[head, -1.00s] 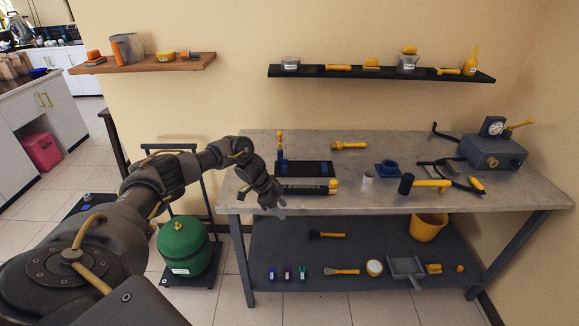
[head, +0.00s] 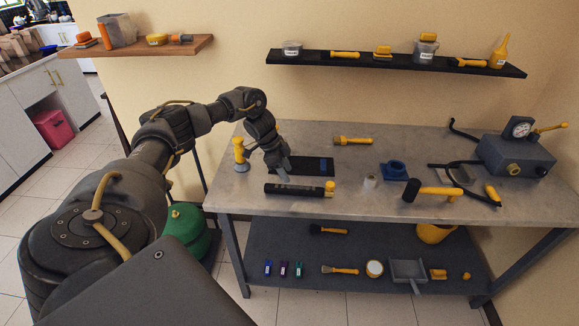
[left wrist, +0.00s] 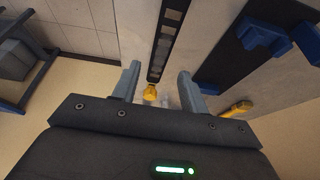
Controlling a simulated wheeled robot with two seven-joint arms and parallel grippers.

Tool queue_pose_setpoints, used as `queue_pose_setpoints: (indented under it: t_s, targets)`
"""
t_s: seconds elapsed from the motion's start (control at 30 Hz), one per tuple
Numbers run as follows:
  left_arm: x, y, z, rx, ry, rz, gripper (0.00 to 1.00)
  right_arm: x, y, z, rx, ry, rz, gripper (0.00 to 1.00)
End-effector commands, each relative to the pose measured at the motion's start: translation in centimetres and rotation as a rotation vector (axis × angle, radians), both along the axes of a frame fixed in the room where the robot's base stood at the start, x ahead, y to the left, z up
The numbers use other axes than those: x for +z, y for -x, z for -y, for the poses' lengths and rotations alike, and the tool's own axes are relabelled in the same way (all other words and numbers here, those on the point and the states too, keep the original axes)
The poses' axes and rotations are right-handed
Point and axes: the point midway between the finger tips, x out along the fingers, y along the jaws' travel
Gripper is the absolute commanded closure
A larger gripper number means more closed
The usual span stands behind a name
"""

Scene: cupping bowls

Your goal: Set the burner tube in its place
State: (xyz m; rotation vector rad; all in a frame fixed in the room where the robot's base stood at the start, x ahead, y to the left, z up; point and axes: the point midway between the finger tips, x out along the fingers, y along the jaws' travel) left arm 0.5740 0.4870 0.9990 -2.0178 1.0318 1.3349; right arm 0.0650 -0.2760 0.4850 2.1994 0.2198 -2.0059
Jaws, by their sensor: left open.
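A long black bar with a yellow end, which looks like the burner tube (head: 293,189), lies near the front edge of the grey bench. In the left wrist view its slotted face (left wrist: 166,42) runs up between my fingers, with the yellow end near them. Behind it is a black plate (head: 305,172) with blue blocks, which also show in the left wrist view (left wrist: 266,38). My left gripper (head: 284,172) is open, pointing down at the bar, with nothing held. Whether the fingers touch the bar I cannot tell. My right gripper is not in view.
A yellow-topped piece (head: 239,153) stands left of my gripper. A brush (head: 352,140), a blue ring-like block (head: 393,170), a black-headed mallet (head: 430,191) and a gauge box (head: 512,156) are on the bench (head: 235,197). A lower shelf (head: 340,245) holds small items.

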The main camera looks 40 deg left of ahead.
Motion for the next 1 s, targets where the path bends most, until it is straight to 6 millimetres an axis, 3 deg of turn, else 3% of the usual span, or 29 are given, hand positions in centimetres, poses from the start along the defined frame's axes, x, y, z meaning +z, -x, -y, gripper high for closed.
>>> queue_pose_setpoints:
  t_s: [0.2,0.43,0.77,1.0]
  targets:
    - [-2.2,-0.5,0.7,-0.003,0.001,0.001,0.56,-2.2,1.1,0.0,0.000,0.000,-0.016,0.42]
    - [-5.0,-1.3,1.7,-0.003,0.000,0.002,0.56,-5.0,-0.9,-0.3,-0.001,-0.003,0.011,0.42]
    - [-7.1,-1.9,2.7,-0.004,0.000,0.001,0.56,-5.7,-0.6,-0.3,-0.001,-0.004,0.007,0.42]
    - [-6.9,-2.0,2.6,-0.004,0.000,0.001,0.85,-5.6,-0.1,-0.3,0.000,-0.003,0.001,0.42]
